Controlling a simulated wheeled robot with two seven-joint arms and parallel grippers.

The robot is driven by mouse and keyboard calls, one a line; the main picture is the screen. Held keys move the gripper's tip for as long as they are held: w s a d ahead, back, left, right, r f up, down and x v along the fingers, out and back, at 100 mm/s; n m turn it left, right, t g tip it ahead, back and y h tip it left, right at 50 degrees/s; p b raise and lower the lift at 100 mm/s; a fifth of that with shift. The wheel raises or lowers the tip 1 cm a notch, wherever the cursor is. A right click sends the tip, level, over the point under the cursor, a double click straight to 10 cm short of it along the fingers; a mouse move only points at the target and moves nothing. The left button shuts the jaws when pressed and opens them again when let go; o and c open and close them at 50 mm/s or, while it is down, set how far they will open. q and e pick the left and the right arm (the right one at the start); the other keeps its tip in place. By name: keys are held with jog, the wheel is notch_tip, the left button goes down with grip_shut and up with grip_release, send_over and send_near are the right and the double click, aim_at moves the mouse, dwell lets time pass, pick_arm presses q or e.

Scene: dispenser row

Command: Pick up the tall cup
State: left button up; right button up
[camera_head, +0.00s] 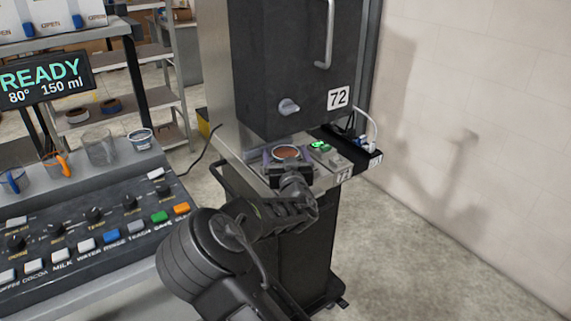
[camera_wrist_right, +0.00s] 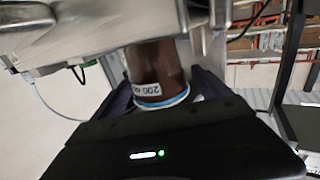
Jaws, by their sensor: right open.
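A cup with brown contents (camera_head: 286,152) stands at the dispenser under the black housing. In the right wrist view the cup (camera_wrist_right: 155,65) shows brown through its wall, with a white and blue rim and a label reading 200, seen upside down. I take it to be the tall cup. My right gripper (camera_head: 288,157) is open, with a finger on either side of the cup. In the wrist view its dark purple fingers (camera_wrist_right: 162,92) flank the cup near the rim. I cannot tell whether they touch it. My left gripper is not in view.
The dispenser housing marked 72 (camera_head: 300,60) hangs close above the cup. A lit green device (camera_head: 325,151) sits just right of it. At left are a button panel (camera_head: 95,240), a READY display (camera_head: 45,80) and several cups on a ledge, one clear (camera_head: 100,147).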

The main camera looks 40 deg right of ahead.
jog(key=shift+c, duration=0.2)
jog(key=c, duration=1.6)
jog(key=shift+r, duration=0.15)
jog(key=shift+c, duration=0.2)
jog(key=shift+r+p, duration=0.85)
jog(key=shift+r, duration=0.05)
jog(key=r+p+v, duration=0.1)
jog(key=p+v, duration=1.2)
jog(key=v, duration=0.5)
jog(key=shift+r, duration=0.15)
jog(key=shift+a, duration=0.1)
